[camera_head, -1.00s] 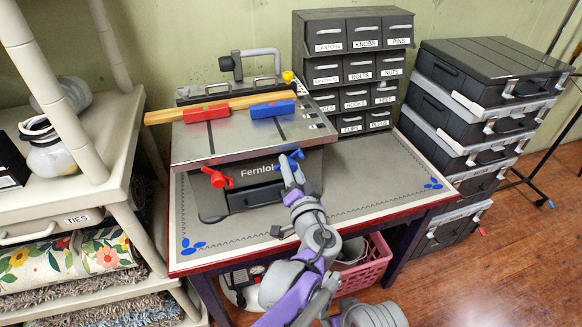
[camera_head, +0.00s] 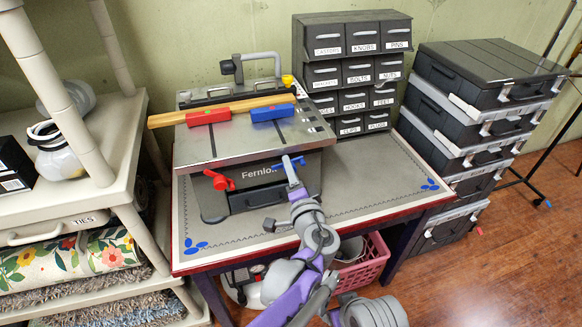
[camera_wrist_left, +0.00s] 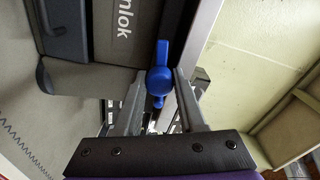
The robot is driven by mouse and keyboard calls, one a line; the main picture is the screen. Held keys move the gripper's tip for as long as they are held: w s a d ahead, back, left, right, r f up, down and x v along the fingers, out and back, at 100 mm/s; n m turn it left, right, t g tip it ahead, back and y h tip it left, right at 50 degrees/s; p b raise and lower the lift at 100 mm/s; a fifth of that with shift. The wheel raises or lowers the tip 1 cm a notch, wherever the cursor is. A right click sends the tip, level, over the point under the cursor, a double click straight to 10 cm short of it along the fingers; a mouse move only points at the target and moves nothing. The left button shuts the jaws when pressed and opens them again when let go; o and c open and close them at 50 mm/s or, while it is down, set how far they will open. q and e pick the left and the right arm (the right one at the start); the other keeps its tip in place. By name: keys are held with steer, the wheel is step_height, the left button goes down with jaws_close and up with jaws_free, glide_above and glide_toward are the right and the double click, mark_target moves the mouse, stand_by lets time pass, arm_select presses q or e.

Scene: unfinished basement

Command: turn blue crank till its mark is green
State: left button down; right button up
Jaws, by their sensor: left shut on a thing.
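The blue crank (camera_head: 290,161) is on the front right of the grey Fernlok bench vise (camera_head: 222,150). My left gripper (camera_head: 291,173) reaches it from the front and is shut on it. In the left wrist view the blue crank (camera_wrist_left: 160,80) shows between the two fingers (camera_wrist_left: 158,98). A red crank (camera_head: 219,181) is on the vise's front left. On the vise top a red block (camera_head: 208,117) and a blue block (camera_head: 272,112) lie against a wooden strip (camera_head: 168,119). The red block has a small green mark; the blue block's mark is too small to read. My right gripper is out of view.
The vise stands on a red-edged worktable (camera_head: 370,190). A labelled drawer cabinet (camera_head: 355,65) stands behind it, and stacked dark cases (camera_head: 485,85) stand at the right. A shelf (camera_head: 120,150) is close at the left. The table's right front is clear.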

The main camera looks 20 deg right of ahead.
arm_select(q)
steer(key=m+p, duration=0.1)
steer(key=m, duration=0.2)
steer(key=shift+m, duration=0.3)
steer(key=m, duration=0.3)
steer(key=shift+p, duration=0.35)
steer(key=m, duration=0.3)
steer(key=shift+m+y, duration=0.4)
steer(key=shift+m+y+p, duration=0.3)
steer(key=shift+m, duration=1.4)
steer(key=shift+f, duration=0.1)
steer(key=c, duration=0.5)
jaws_free()
